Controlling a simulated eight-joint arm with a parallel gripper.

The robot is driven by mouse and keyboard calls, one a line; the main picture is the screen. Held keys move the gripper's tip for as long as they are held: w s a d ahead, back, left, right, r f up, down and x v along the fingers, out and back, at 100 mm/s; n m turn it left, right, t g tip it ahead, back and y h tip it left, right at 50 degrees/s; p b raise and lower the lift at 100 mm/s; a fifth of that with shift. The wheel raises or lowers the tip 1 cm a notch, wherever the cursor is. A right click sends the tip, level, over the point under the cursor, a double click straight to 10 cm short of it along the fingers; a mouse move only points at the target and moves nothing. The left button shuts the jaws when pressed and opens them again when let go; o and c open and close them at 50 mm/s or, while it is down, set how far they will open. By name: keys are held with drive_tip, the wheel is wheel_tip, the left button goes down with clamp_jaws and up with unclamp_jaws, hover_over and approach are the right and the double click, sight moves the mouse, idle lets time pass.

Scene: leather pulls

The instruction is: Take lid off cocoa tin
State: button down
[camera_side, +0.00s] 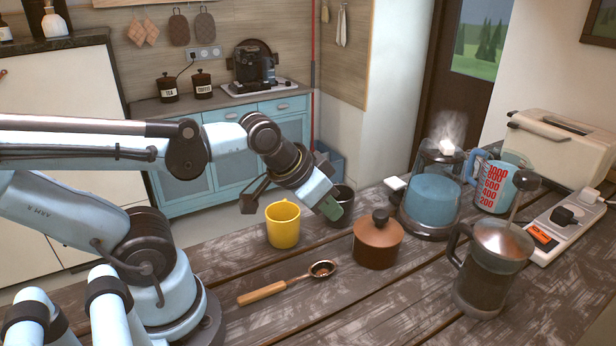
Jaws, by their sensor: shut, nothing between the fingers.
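The cocoa tin, a squat round brown tin (378,251), stands on the wooden table right of centre. Its brown lid (390,229) with a dark round knob sits on top. I see no readable label on it. My gripper (331,208) is shut and empty, pointing down and to the right. In the picture its tip is above and left of the tin, apart from the lid, and in front of a dark cup.
A yellow mug (283,224) and the dark cup (345,198) stand left of the tin. A steaming blue kettle (432,205), measuring jug (494,186) and French press (487,275) stand right. The front table is mostly clear.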

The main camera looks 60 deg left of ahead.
drive_tip(key=c, duration=0.7)
unclamp_jaws()
drive_tip(key=m+g, duration=0.6)
drive_tip(key=m, duration=0.1)
approach(381, 213)
drive_tip(key=shift+h, duration=0.4)
wheel_tip(381, 213, down, 5)
drive_tip(key=shift+s+a+f, duration=0.1)
drive_tip(key=shift+s, duration=0.1)
drive_tip(key=f, duration=0.1)
drive_tip(key=w+f, duration=0.1)
drive_tip(key=f, duration=0.1)
drive_tip(key=shift+w+f, duration=0.1)
drive_tip(key=shift+f, duration=0.85)
